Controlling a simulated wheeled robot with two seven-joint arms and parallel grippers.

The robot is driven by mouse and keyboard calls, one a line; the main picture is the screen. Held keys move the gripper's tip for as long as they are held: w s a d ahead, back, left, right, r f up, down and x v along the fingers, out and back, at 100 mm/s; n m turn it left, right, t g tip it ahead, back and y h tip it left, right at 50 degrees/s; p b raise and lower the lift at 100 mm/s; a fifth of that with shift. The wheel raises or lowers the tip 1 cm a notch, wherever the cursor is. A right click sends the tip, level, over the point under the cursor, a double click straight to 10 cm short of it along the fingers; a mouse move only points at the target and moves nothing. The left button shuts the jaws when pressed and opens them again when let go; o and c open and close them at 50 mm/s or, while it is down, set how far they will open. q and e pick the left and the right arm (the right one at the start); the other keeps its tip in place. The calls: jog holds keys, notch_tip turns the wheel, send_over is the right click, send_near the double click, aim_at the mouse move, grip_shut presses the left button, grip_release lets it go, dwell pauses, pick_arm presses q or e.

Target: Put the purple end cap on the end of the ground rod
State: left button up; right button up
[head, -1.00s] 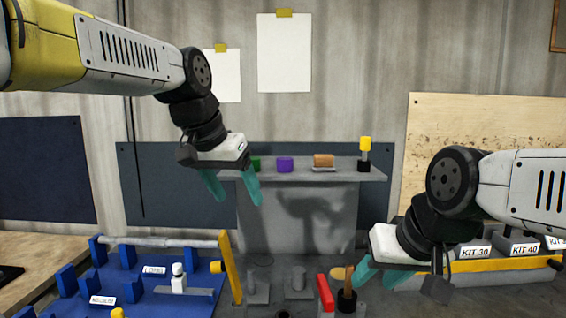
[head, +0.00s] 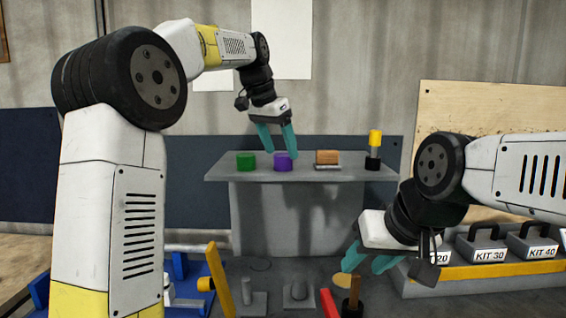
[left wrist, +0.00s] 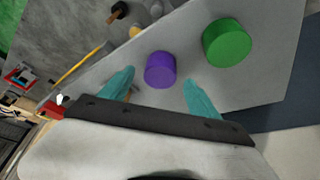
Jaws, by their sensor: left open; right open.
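The purple end cap (head: 283,163) stands on the grey raised shelf (head: 215,170), beside a green cap (head: 246,161). My left gripper (head: 279,153) is open over the shelf at the purple cap, one finger overlapping it in the head view. In the left wrist view the purple cap (left wrist: 160,70) lies just beyond and between the open fingertips (left wrist: 158,82), with nothing held. My right gripper (head: 368,266) is open and empty at the lower right, in front of the shelf. The ground rod is hidden behind my left arm or cannot be made out now.
A brush-like wooden block (head: 327,158) and a yellow-topped black tool (head: 374,150) stand on the shelf to the right. A yellow upright bar (head: 220,280) and grey fixtures (head: 298,293) are below. Labelled kit boxes (head: 485,246) line the right side.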

aim_at(283, 155)
pick_arm(q)
jog(key=x, duration=0.3)
jog(key=shift+w+d+f, duration=0.1)
jog(key=shift+f, duration=0.15)
jog(key=shift+c, duration=0.2)
jog(key=c, duration=1.4)
jog(key=shift+o, duration=0.2)
jog(key=shift+r, duration=0.2)
